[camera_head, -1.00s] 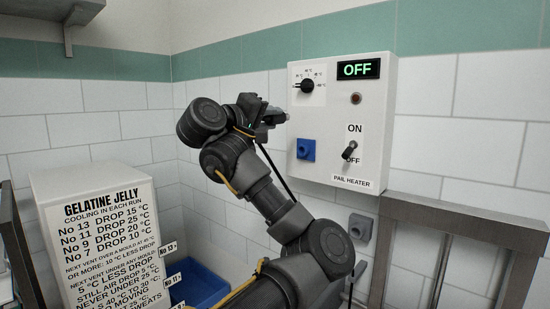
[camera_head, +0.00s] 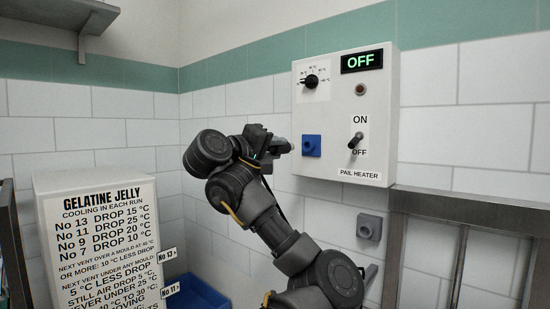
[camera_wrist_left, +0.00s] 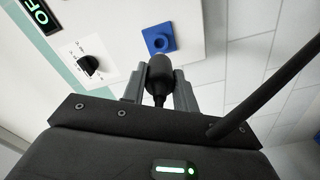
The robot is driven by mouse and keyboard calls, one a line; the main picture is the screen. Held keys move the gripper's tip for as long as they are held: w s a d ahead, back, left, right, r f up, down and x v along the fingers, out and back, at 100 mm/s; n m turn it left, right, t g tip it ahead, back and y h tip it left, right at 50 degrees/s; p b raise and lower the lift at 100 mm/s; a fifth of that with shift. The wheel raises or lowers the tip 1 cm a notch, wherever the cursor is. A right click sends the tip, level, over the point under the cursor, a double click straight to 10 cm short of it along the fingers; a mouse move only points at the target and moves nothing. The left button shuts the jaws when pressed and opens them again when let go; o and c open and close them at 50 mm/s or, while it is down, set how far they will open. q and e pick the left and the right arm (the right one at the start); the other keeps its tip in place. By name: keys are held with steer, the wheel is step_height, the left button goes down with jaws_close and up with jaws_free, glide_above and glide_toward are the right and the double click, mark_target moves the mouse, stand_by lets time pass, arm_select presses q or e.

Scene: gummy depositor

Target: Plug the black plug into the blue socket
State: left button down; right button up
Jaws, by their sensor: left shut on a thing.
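The blue socket (camera_head: 311,145) is on the lower left of the white heater box's front in the head view. It also shows in the left wrist view (camera_wrist_left: 159,40), just beyond the plug. My left gripper (camera_head: 284,146) is level with the socket and a little to its left. In the left wrist view, the fingers of my left gripper (camera_wrist_left: 169,98) are shut on the black plug (camera_wrist_left: 159,72), whose front end faces the socket. A gap shows between plug and socket there. The plug is hard to make out in the head view. My right gripper is not in view.
The white heater box (camera_head: 342,92) carries a dial (camera_head: 311,82), a lit OFF display (camera_head: 362,61) and a toggle switch (camera_head: 355,140). A grey wall outlet (camera_head: 369,227) is below it. A metal frame (camera_head: 470,209) stands at right, a lettered white box (camera_head: 100,185) and blue bin (camera_head: 197,294) at left.

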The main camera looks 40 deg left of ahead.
mark_target(292, 147)
arm_select(q)
steer(key=shift+f+b, duration=0.15)
steer(key=shift+b, duration=0.2)
steer(key=shift+w, duration=0.1)
steer(key=shift+w+p, duration=0.3)
steer(key=shift+w, duration=2.6)
steer(key=shift+w, duration=0.15)
steer(key=shift+w+a, duration=0.1)
steer(key=shift+w, duration=1.05)
